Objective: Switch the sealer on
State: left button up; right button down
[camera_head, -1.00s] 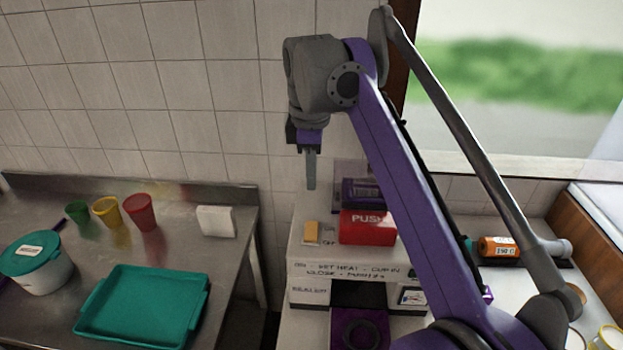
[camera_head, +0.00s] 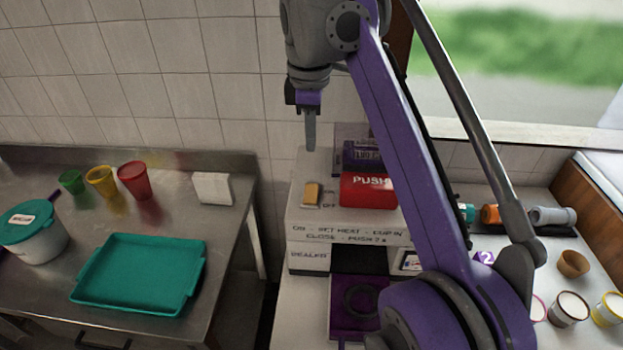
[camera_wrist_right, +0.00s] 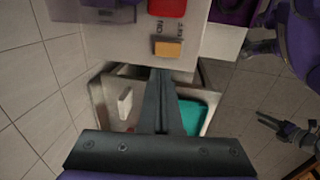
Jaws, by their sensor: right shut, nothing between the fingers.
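The sealer (camera_head: 303,225) is a white box with a red PUSH block (camera_head: 367,191) on top. Its orange switch (camera_head: 312,195) sits on the top left beside ON and OFF lettering. The switch also shows in the right wrist view (camera_wrist_right: 168,48), ON to its left and OFF to its right; I cannot tell its tilt. My right gripper (camera_head: 310,148) is shut and empty, pointing down above and apart from the switch. Its fingertips in the right wrist view (camera_wrist_right: 162,72) appear just below the switch. A dark gripper (camera_wrist_right: 288,130), likely my left one, shows at that view's right; its jaws are unclear.
A steel table at left holds a teal tray (camera_head: 85,288), a lidded tub (camera_head: 40,245), green, yellow and red cups (camera_head: 134,181) and a white block (camera_head: 212,188). Small bowls (camera_head: 573,264) stand at right. A purple plate (camera_head: 340,318) lies at the sealer's front.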

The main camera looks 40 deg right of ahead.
jog(key=b, duration=0.1)
send_near(311, 187)
jog(key=f, duration=0.5)
jog(key=shift+w+d+f, duration=0.15)
jog(key=shift+d, duration=0.15)
pick_arm(q)
jog(key=shift+s+f, duration=0.25)
jog(key=shift+f, duration=0.4)
jog(key=shift+s+f, duration=0.2)
jog(key=shift+f, duration=0.4)
pick_arm(e)
jog(key=shift+w+f, duration=0.1)
jog(key=shift+f, duration=0.65)
